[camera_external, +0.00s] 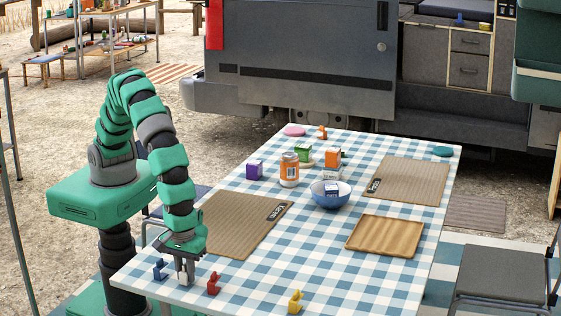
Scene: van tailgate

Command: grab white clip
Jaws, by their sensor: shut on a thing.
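My gripper (185,274) points down at the near left edge of the checked table, between a blue clip (160,270) and a red clip (213,283). It is shut on the white clip (184,279), a small pale piece at the fingertips. The fingers hide most of the clip, and I cannot tell whether it still touches the table. A yellow clip (295,302) stands further right along the near edge.
A brown mat (230,222) lies behind my gripper, and another mat (412,180) lies at the right. The cloth between the red and yellow clips is clear.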

